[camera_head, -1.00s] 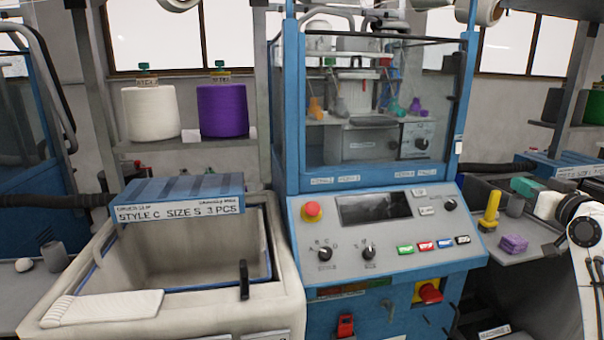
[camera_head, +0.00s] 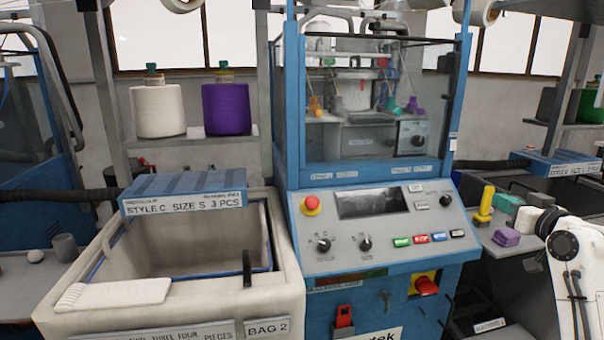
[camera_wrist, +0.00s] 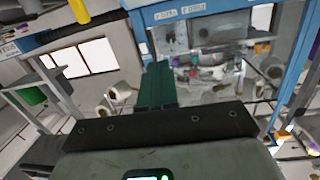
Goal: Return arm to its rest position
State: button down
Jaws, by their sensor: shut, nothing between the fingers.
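My gripper (camera_wrist: 158,72) shows in the wrist view as two dark green fingers pressed together, with nothing between them.
The blue knitting machine (camera_head: 375,218) with its control panel stands in the middle. White (camera_head: 158,110) and purple (camera_head: 227,108) yarn cones stand on a shelf behind. Grey shelf (camera_head: 487,226) lies close under my gripper.

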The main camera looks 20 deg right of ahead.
jog(key=w+a+f+g+y, duration=0.2)
jog(key=w+a+f+y, duration=0.1)
jog(key=a+f, duration=0.9)
jog(key=s+a+f+n+g+y, duration=0.1)
jog(key=s+a+f+g, duration=0.15)
jog(key=a+f, duration=0.35)
jog(key=s+a+f+g+y+p, duration=0.1)
jog(key=s+a+f+g, duration=0.1)
jog(key=s+a+f, duration=0.4)
jog(key=s+a+f+n+g+y, duration=0.1)
jog(key=a+f+g, duration=0.1)
jog(key=a+f, duration=0.4)
jog(key=s+a+f+g, duration=0.2)
jog(key=s, duration=0.5)
jog(key=s+a+f+n+g, duration=0.1)
jog(key=s+a+f+g, duration=0.1)
jog(key=s, duration=0.5)
jog(key=s+a+f+g+h, duration=0.1)
jog(key=s+a+f+g, duration=0.1)
jog(key=s+a, duration=0.2)
jog(key=s+p, duration=0.1)
jog(key=s, duration=0.2)
jog(key=shift+s+a+f+n+g, duration=0.25)
jog(key=shift+s+f+n+g, duration=0.05)
jog(key=shift+f+g, duration=0.05)
jog(key=shift+w, duration=0.1)
